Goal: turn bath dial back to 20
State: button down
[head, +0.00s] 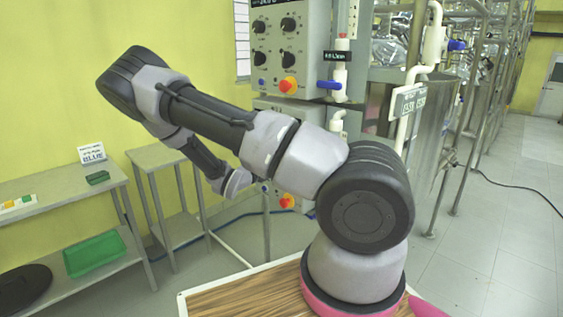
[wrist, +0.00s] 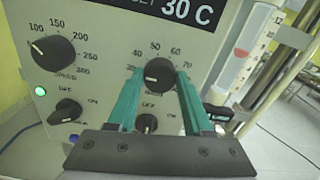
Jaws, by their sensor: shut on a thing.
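The bath dial (wrist: 158,73) is a round black knob on a pale panel (wrist: 100,70) in the wrist view. Numbers from 30 to 80 curve around it, and its pale pointer mark faces left, toward the low end. My gripper (wrist: 159,78) has its two teal fingers on either side of the dial, shut on it. A display strip (wrist: 165,9) above reads "30 C". In the head view my arm reaches toward the lower control box (head: 275,104) and covers much of it. The fingers and the dial are hidden there.
A speed dial (wrist: 53,51), a lit green lamp (wrist: 40,91) and a lower knob (wrist: 146,123) are close by. The upper control box (head: 285,50) is above my arm; shelves (head: 60,187) stand at left.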

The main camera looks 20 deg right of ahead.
jog(key=shift+a+f+n, duration=0.1)
jog(key=shift+n, duration=4.2)
jog(key=shift+c, duration=1.6)
grip_release()
jog(key=v, duration=1)
jog(key=shift+a, duration=0.35)
jog(key=shift+s, duration=0.1)
